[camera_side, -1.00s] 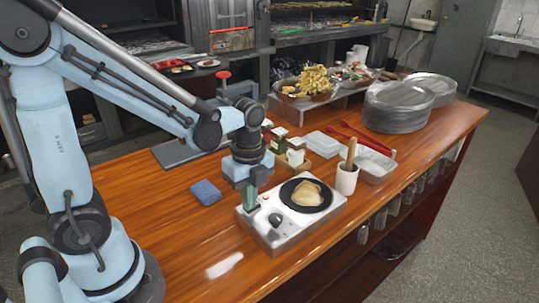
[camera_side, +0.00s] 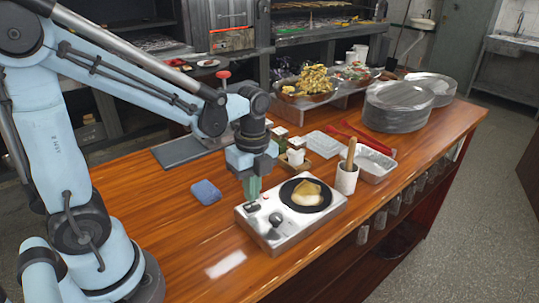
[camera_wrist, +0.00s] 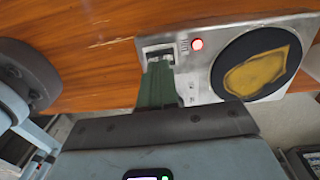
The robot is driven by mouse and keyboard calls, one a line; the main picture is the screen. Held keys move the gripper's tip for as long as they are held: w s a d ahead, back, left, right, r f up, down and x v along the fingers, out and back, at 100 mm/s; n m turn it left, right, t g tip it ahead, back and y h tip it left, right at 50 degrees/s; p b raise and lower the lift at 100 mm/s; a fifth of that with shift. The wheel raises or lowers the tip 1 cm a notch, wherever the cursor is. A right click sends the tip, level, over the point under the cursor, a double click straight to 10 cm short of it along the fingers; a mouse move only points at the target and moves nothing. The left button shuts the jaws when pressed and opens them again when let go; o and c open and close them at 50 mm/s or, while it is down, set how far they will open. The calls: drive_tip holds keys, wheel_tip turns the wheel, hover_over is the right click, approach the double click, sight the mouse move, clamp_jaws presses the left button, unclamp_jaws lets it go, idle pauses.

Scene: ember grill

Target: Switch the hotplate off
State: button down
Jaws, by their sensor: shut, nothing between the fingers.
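The hotplate (camera_side: 285,232) is a silver box on the wooden counter, with a round black plate (camera_side: 298,206) and a folded, yellowish flat piece of food (camera_side: 306,191) on it. A dark knob (camera_side: 275,219) is on its front. In the wrist view, a dark switch (camera_wrist: 158,54) sits in a slot at the hotplate's corner, and a round red light (camera_wrist: 197,44) beside it looks lit. My gripper (camera_side: 252,198) is shut and empty, with green fingers pointing down at the switch end. Its fingertips (camera_wrist: 158,66) are close to the switch; I cannot tell whether they touch.
A white cup (camera_side: 346,180) with a wooden handle stands behind the hotplate. A blue sponge (camera_side: 205,192) lies to its left. Small bottles (camera_side: 279,141), a metal tray (camera_side: 372,166) and stacked plates (camera_side: 396,108) are farther back. The counter (camera_side: 170,220) left of the hotplate is mostly clear.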

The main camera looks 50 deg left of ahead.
sight(252, 206)
wheel_tip(252, 206, up, 12)
drive_tip(key=shift+s, duration=0.15)
idle(0.4)
drive_tip(key=shift+w+a+r+g, duration=0.1)
drive_tip(key=shift+w+g, duration=0.3)
drive_tip(key=shift+w, duration=0.25)
drive_tip(key=f, duration=0.4)
drive_tip(key=s+f, duration=0.1)
drive_tip(key=f, duration=0.8)
drive_tip(key=shift+s+f, duration=0.35)
drive_tip(key=shift+f, duration=0.15)
